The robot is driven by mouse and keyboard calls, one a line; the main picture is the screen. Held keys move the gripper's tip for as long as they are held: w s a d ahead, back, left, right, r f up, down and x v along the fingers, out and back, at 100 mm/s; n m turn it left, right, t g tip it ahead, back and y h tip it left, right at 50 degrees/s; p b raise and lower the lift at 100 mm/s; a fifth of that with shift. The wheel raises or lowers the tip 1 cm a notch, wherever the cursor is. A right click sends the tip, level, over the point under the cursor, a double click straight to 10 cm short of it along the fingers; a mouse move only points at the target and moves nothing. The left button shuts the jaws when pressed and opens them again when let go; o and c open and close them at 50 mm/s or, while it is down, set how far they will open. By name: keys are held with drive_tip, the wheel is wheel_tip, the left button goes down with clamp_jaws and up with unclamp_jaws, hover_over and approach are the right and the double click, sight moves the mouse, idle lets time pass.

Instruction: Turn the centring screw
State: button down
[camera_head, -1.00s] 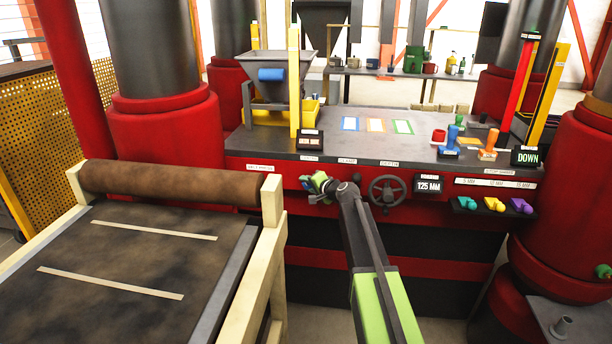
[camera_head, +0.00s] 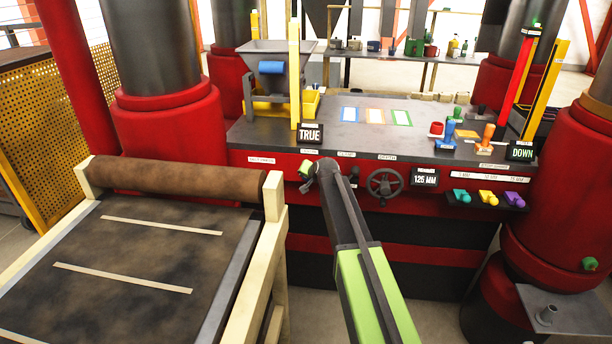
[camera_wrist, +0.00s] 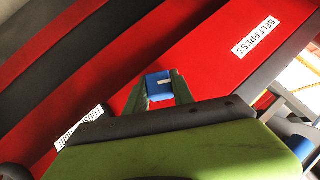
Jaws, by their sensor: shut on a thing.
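My gripper (camera_wrist: 160,86) is shut on this knob, one green finger on each side. In the head view my gripper (camera_head: 306,170) is at the red panel, left of the dark handwheel (camera_head: 384,184), and the knob is mostly hidden there. A small black display (camera_head: 310,133) above the gripper reads TRUE.
A brown roller (camera_head: 180,186) and belt (camera_head: 150,255) in a cream frame stand close on the left of my arm. Right of the handwheel are a display (camera_head: 425,178) reading 125 MM and coloured knobs (camera_head: 488,197). A DOWN display (camera_head: 521,151) sits at the right.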

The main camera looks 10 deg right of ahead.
idle(0.3)
drive_tip(key=c, duration=1.1)
unclamp_jaws()
drive_tip(key=shift+r, duration=0.1)
drive_tip(key=p+v, duration=1)
drive_tip(key=v, duration=0.7)
drive_tip(key=shift+s+a+p, duration=0.1)
drive_tip(key=shift+s+p, duration=0.15)
drive_tip(key=shift+p, duration=0.1)
drive_tip(key=s+a+f+n+g, duration=0.1)
drive_tip(key=s+a+f+g, duration=0.15)
drive_tip(key=s, duration=0.35)
drive_tip(key=s+a+f+n+g, duration=0.1)
drive_tip(key=s+a+f+n, duration=0.15)
drive_tip(key=s, duration=0.25)
drive_tip(key=s+f+n+g, duration=0.1)
drive_tip(key=s+g, duration=0.1)
drive_tip(key=s, duration=0.3)
drive_tip(key=s+d+f+g+h, duration=0.1)
drive_tip(key=s+g, duration=0.1)
drive_tip(key=s, duration=0.4)
drive_tip(key=s+d+f+n+g, duration=0.1)
drive_tip(key=s+f+g, duration=0.1)
drive_tip(key=s, duration=0.4)
drive_tip(key=shift+d+f+n+g+h, duration=0.15)
drive_tip(key=shift+d+n+g+h, duration=0.05)
drive_tip(key=shift+n+g+h, duration=0.15)
